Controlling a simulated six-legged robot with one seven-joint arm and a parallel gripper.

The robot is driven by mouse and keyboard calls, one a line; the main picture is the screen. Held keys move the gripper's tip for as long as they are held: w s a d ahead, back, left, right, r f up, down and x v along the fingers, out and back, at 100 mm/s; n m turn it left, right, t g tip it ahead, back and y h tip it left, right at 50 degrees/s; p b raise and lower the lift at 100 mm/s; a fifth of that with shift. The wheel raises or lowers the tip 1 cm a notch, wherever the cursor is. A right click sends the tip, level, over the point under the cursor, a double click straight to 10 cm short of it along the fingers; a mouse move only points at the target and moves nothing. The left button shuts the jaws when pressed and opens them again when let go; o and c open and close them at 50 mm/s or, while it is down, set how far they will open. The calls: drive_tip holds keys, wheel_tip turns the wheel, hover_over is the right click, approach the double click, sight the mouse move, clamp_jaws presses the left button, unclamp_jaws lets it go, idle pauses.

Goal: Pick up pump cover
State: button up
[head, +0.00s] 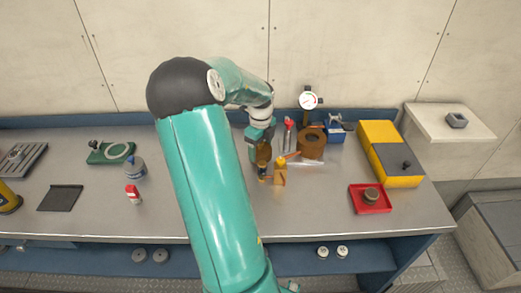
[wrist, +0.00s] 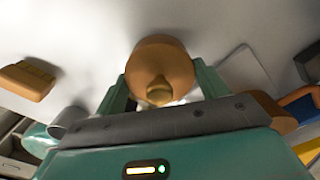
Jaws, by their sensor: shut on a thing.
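The pump cover, a round bronze-brown disc with a small knob (wrist: 160,62), is between my two teal fingers in the wrist view. My gripper (wrist: 160,85) is shut on it. My fingers and wrist hide part of the cover. I cannot tell from the head view how far it is above the bench.
A red-topped tool (head: 289,130), a gauge (head: 308,100) and a blue container (head: 337,131) are near. Right lie a yellow box (head: 380,133) and red tray (head: 358,205).

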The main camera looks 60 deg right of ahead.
wheel_tip(320, 180, up, 2)
drive_tip(key=shift+r, duration=0.25)
drive_tip(key=a+r, duration=0.9)
drive_tip(key=a, duration=0.5)
drive_tip(key=shift+r, duration=0.3)
